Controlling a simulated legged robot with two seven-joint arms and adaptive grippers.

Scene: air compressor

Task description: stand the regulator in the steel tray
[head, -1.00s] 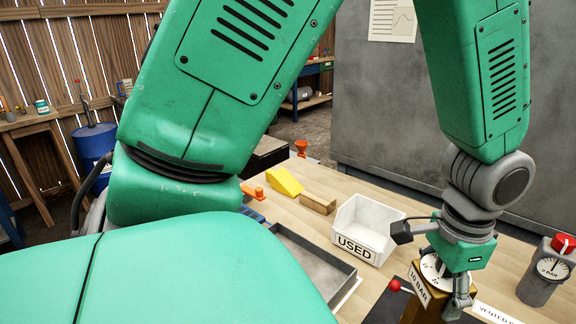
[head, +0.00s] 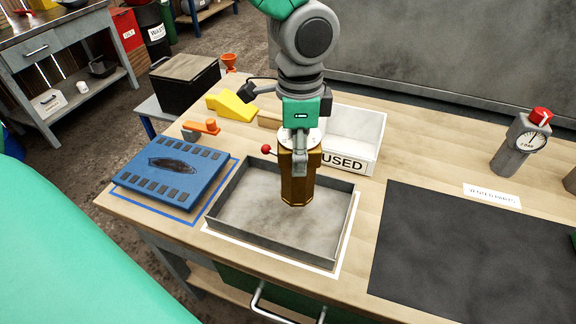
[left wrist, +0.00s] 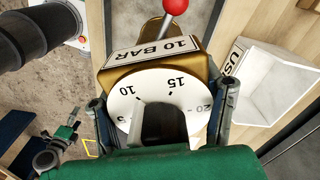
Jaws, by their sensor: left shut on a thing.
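The regulator (head: 297,185) is a brass block with a white dial on top and a red-knobbed lever at its side. In the left wrist view the regulator (left wrist: 160,65) shows a "10 BAR" plate and dial numbers. My left gripper (head: 300,150) is shut on it from above; its fingers flank the dial in the left wrist view (left wrist: 158,115). The regulator looks upright over the back part of the steel tray (head: 240,240), a shallow grey open box. I cannot tell whether its base touches the tray floor. My right gripper is not in view.
A white "USED" bin (head: 352,140) stands close behind the tray. A blue slotted board (head: 172,172) lies left of it, with a yellow wedge (head: 232,107) behind. A black mat (head: 470,260) lies right, clear. A grey gauge unit (head: 515,150) stands beyond the mat.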

